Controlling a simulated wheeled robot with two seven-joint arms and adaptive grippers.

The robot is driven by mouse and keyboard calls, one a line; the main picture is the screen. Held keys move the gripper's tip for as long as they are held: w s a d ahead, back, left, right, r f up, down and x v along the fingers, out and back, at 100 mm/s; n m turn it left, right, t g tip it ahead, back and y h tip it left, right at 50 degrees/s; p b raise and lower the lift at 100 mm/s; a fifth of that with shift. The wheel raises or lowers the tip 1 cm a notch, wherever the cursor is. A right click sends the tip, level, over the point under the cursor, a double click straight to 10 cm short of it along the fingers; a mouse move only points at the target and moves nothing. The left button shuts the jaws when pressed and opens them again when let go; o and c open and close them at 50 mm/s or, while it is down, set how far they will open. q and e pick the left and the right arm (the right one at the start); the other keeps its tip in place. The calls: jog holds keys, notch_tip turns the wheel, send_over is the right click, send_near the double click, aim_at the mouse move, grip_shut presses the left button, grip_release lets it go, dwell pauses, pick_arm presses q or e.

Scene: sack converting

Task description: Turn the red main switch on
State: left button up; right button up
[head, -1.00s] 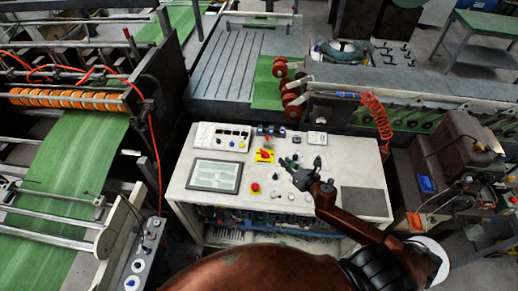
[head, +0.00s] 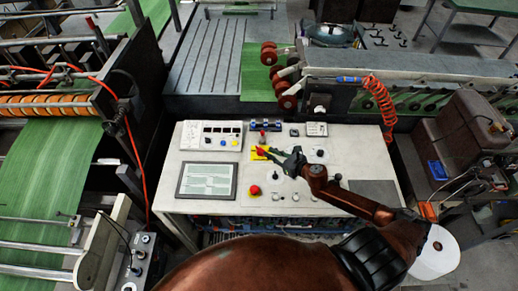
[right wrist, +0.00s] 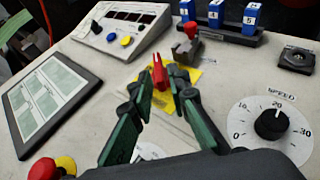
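The red main switch (head: 261,151) is a red rotary handle on a yellow plate (head: 256,156), on top of the pale control desk (head: 215,207). In the right wrist view the red handle (right wrist: 159,73) stands up from the plate (right wrist: 163,101), pointing nearly along the view. My right gripper (head: 274,154) is at the switch, coming from the right. In the right wrist view its green-padded fingers (right wrist: 160,77) are open, with one tip on each side of the handle and small gaps apparent. Contact cannot be told. My left gripper is out of view.
A red emergency button (head: 254,190) sits in front of the switch and a screen (head: 207,180) to its left. A button box (head: 209,135) stands behind left.

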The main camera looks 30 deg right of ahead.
aim_at(260, 148)
jog(key=x, duration=0.4)
jog(key=p+x, duration=0.1)
jog(key=x, duration=0.2)
jog(key=shift+w+a+r, duration=0.1)
jog(key=shift+a, duration=0.2)
grip_shut()
